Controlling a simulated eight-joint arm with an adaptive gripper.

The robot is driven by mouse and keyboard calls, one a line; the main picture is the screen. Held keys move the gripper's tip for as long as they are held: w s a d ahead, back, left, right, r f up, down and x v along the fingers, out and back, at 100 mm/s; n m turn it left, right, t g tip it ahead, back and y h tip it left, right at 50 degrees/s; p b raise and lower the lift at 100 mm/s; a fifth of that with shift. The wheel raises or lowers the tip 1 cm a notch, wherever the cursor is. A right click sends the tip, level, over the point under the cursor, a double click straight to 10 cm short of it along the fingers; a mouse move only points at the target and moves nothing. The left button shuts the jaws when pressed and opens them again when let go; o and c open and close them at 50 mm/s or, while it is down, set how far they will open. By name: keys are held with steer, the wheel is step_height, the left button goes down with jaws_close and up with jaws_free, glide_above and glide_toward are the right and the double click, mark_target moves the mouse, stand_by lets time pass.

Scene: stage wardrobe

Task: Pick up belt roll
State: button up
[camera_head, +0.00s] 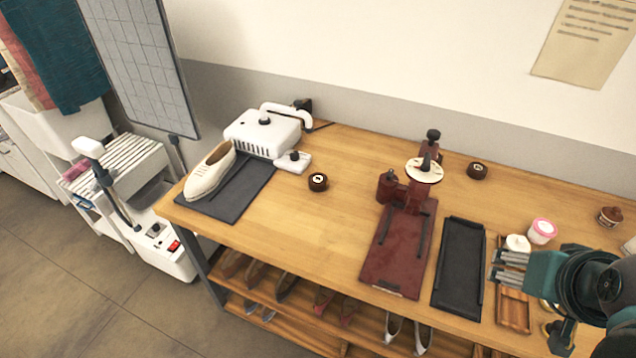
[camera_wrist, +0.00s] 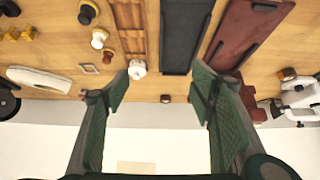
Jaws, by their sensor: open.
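Two small dark brown rolls, each with a pale mark on top, look like belt rolls. One roll (camera_head: 318,182) lies left of the red press, near the white machine; it also shows at the right of the wrist view (camera_wrist: 287,73). The other roll (camera_head: 477,170) lies behind the press, near the wall; it shows small between my fingers in the wrist view (camera_wrist: 165,98). I cannot tell which one the task means. My gripper (camera_head: 509,268) is open and empty above the right part of the bench, apart from both rolls. It also shows in the wrist view (camera_wrist: 160,95).
The dark red press (camera_head: 397,252) stands mid-bench beside a black tray (camera_head: 461,268). Jars (camera_head: 542,231) and a wooden tray (camera_head: 515,312) are near my gripper. A cream shoe (camera_head: 211,173) and white machine (camera_head: 262,134) stand left. Bench between machine and press is mostly clear.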

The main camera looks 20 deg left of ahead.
steer(key=w+a+r+n+g+p, duration=0.25)
steer(key=w+a+r+n, duration=0.25)
steer(key=w+a+r, duration=0.4)
steer(key=w+a+r+n+p, duration=0.1)
steer(key=w+a+n, duration=0.1)
steer(key=w+a, duration=0.1)
steer(key=w+a+r+n+g+p, duration=0.1)
steer(key=w+a+n+p, duration=0.1)
steer(key=w+a, duration=0.2)
steer(key=w+a+r+n+y+p, duration=0.1)
steer(key=w+a+r, duration=0.1)
steer(key=w+a, duration=0.2)
steer(key=shift+w+a+n+g, duration=0.15)
steer(key=shift+a+n+g, duration=0.2)
steer(key=shift+a, duration=1.3)
steer(key=w+a+f+n+g+p, duration=0.1)
steer(key=w+a+n+p, duration=0.25)
steer(key=a, duration=0.65)
steer(key=n+g+h+p, duration=0.1)
steer(key=n+g+p, duration=0.15)
steer(key=n, duration=0.35)
glide_above(316, 178)
steer(key=shift+t, duration=0.25)
step_height(316, 178, down, 23)
steer(key=shift+r, duration=0.1)
steer(key=shift+s+f, duration=0.1)
steer(key=shift+f, duration=0.25)
steer(key=shift+f, duration=0.1)
